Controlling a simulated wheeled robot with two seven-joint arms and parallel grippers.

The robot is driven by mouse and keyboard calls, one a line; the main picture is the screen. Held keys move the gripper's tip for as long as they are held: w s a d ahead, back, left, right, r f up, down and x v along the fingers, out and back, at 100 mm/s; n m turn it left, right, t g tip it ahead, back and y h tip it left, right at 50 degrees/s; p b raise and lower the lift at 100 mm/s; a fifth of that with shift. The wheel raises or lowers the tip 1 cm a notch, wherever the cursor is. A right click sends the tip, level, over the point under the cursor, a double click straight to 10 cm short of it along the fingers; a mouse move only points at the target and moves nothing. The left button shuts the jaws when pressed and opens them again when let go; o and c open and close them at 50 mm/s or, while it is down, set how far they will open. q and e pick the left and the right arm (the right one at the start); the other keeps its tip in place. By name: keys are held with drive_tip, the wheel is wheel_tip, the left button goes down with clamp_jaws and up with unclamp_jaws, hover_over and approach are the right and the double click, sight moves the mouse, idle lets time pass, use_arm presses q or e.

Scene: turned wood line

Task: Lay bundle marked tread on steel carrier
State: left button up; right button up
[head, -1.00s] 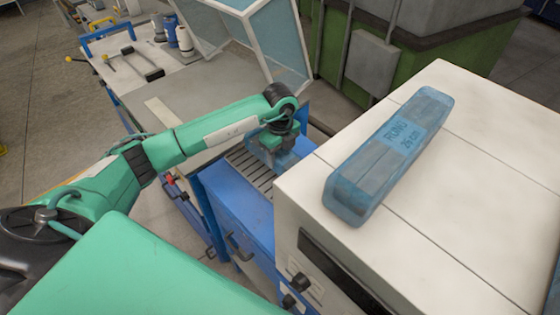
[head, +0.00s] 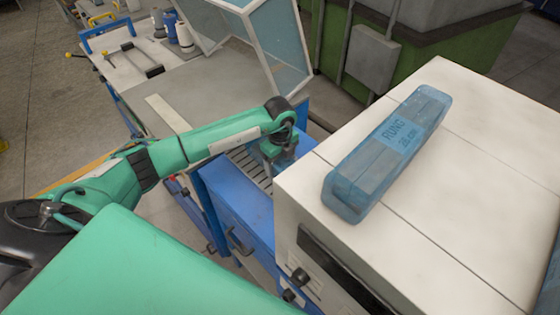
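A blue translucent-wrapped bundle (head: 388,152) lies on top of the white cabinet; its label reads RUNG, with smaller print below. No bundle with a readable tread mark is in view. My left gripper (head: 276,160) points down over the grey slatted top (head: 250,165) of a blue stand, left of the white cabinet. Its fingertips are small and partly hidden, so I cannot tell whether they are open or hold anything. I cannot tell whether the slatted top is the steel carrier. My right gripper is out of view.
The white cabinet (head: 480,190) stands close to the right of my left gripper. A clear-panelled guard (head: 270,45) rises behind a grey bench top (head: 195,85). Another blue object (head: 549,290) shows at the right edge. Tools and bottles stand at the back left.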

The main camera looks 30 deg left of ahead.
sight(280, 161)
use_arm(q)
drive_tip(key=shift+r, duration=0.25)
drive_tip(key=shift+w+r, duration=0.1)
drive_tip(key=shift+r, duration=0.3)
wheel_tip(280, 161, up, 11)
drive_tip(key=b, duration=0.4)
